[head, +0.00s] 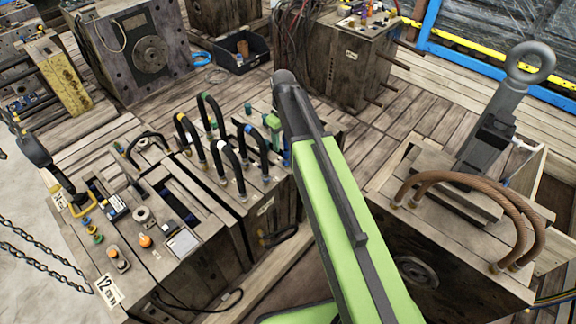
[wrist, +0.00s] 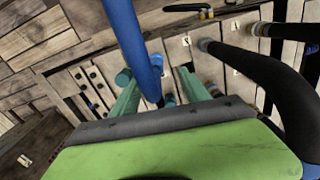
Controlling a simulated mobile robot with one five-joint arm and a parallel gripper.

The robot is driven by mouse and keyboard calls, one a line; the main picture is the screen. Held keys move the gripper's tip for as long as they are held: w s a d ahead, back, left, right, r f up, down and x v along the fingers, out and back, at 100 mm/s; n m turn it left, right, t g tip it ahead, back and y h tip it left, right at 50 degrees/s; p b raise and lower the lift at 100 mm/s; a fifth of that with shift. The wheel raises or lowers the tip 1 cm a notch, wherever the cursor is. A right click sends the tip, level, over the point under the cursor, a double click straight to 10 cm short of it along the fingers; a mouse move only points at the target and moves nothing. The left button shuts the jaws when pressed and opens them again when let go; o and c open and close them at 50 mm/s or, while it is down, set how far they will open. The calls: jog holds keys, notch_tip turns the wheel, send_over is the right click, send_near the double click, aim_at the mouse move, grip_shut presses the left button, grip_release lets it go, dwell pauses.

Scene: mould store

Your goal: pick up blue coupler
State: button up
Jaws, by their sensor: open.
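A long blue cylindrical piece, which I take for the blue coupler (wrist: 138,40), comes down from the top of the wrist view and passes between the two teal fingers of my gripper (wrist: 155,80). Its lower end is close to the grey bar of my gripper. The fingers stand apart on either side of it, and I cannot tell whether either touches it. In the head view my gripper (head: 279,135) is at the right end of the wooden mould block, largely hidden behind my green arm. The coupler is not clear there.
Several black looped hoses (head: 234,168) with coloured bands stand left of my gripper; one black hose (wrist: 275,72) is close at right in the wrist view. Another wooden block (head: 440,255) with brown hoses stands at right. Open plank floor (head: 395,110) shows behind.

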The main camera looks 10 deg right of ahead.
aim_at(286, 155)
notch_tip(286, 155, down, 4)
jog(key=shift+r+b, duration=0.2)
jog(key=shift+b, duration=0.8)
jog(key=f+b, duration=0.5)
jog(key=shift+d+f, duration=0.15)
jog(key=shift+d, duration=0.25)
jog(key=shift+r, duration=0.2)
grip_shut()
